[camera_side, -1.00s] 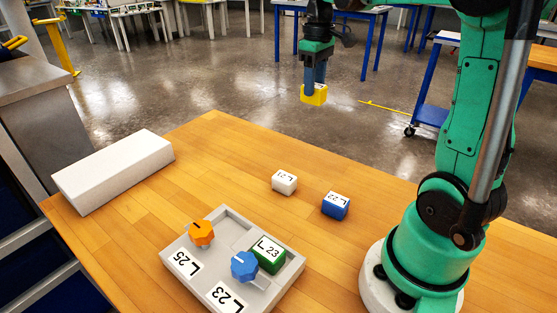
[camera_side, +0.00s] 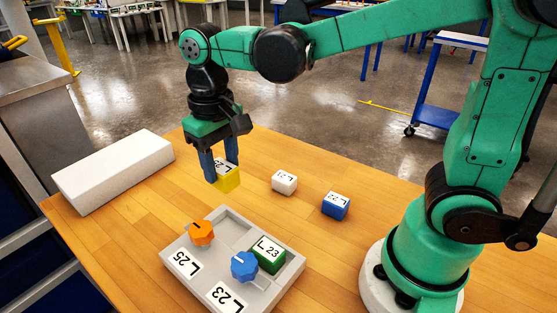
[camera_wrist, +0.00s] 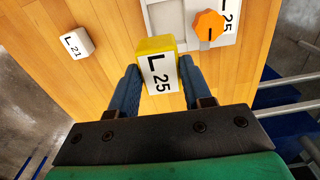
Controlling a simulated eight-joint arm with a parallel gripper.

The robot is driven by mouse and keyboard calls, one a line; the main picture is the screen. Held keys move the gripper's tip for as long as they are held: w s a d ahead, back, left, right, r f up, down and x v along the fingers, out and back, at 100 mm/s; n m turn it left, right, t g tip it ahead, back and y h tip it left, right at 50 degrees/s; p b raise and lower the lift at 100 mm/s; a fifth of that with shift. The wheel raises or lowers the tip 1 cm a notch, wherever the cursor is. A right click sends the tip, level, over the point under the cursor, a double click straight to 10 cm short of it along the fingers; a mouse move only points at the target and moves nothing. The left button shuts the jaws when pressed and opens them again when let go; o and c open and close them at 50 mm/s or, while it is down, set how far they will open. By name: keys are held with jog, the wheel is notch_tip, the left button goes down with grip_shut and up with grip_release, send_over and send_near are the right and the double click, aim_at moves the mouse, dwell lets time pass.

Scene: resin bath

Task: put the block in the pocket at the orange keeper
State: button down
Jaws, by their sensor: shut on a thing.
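My gripper (camera_side: 218,168) is shut on a yellow block (camera_side: 226,179) with a white label. In the wrist view the block (camera_wrist: 158,73) reads L 25 and sits between my two blue fingers. It is held in the air above the far side of the grey tray (camera_side: 291,273). The orange keeper (camera_side: 201,233) is a knob on the tray beside a plate marked L 25; it also shows in the wrist view (camera_wrist: 208,25). The pocket (camera_side: 232,231) at the orange keeper looks empty. The blue keeper (camera_side: 244,266) stands by a green block (camera_side: 268,254) marked L 23 in the other pocket.
A white block (camera_side: 284,182) and a blue block (camera_side: 335,205) stand on the wooden table right of my gripper. A long white box (camera_side: 113,170) lies at the left. The table between the box and tray is clear.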

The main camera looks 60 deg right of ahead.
jog(key=shift+s+a+f, duration=0.2)
jog(key=shift+a, duration=0.2)
jog(key=shift+s+a+f, duration=0.15)
jog(key=shift+a, duration=0.2)
jog(key=shift+f, duration=4.7)
grip_release()
jog(key=shift+r, duration=4)
